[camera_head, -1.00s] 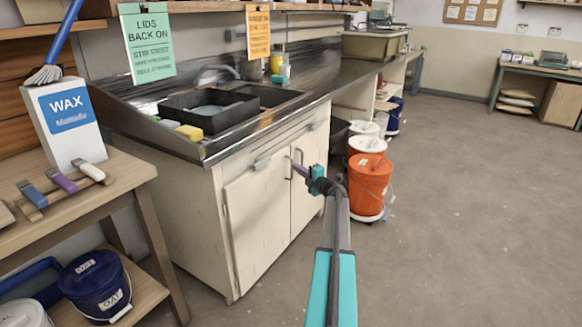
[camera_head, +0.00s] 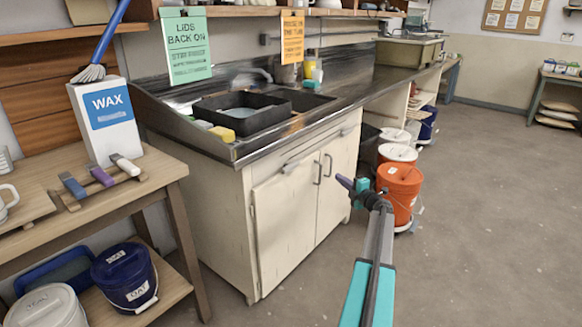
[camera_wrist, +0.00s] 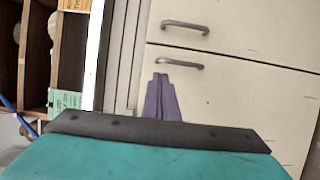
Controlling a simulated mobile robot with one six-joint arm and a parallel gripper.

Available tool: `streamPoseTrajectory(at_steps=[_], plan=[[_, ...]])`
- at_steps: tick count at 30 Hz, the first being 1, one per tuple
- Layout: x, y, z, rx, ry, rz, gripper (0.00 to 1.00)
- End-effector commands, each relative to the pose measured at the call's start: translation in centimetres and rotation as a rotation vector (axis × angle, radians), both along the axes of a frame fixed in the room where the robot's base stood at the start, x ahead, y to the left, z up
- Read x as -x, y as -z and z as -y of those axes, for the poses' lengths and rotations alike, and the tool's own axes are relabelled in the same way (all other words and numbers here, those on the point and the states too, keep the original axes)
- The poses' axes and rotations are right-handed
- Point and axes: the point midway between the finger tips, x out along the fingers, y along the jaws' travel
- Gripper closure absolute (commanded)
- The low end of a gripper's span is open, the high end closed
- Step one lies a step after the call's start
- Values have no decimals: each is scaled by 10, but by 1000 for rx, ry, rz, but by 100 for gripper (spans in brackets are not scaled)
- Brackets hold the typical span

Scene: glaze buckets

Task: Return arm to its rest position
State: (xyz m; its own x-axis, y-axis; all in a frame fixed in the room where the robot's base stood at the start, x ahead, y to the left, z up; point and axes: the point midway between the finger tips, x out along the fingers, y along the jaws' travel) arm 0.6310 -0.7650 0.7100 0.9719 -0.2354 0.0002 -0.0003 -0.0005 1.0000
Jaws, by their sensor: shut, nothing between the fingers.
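My gripper (camera_head: 345,182) is stretched out in front of the cream sink cabinet (camera_head: 275,225) at about handle height, with open floor below it. Its purple fingers show in the wrist view (camera_wrist: 160,98) pressed together with nothing between them. Behind the fingers the wrist view shows the cabinet's pale door (camera_wrist: 240,110) and two grey handles, with a clear look at both. My teal and grey arm runs from the lower right of the head view up to the gripper.
An orange bucket (camera_head: 399,190) and a white-lidded bucket (camera_head: 397,154) stand just beyond my arm. A wooden table (camera_head: 110,212) with a wax box (camera_head: 107,125) stands at left. A blue bucket (camera_head: 124,275) sits on its lower shelf. The floor (camera_head: 480,220) at right is clear.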

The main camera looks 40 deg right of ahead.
Motion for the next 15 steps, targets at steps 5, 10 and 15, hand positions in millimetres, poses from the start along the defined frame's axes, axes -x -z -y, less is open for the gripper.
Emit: streamPoseTrajectory(at_steps=[5,10,15], plan=[[-2,1,-2,-5,2,1,100],[-17,8,-17,-46,33,12,100],[-46,27,-48,-147,105,30,100]])
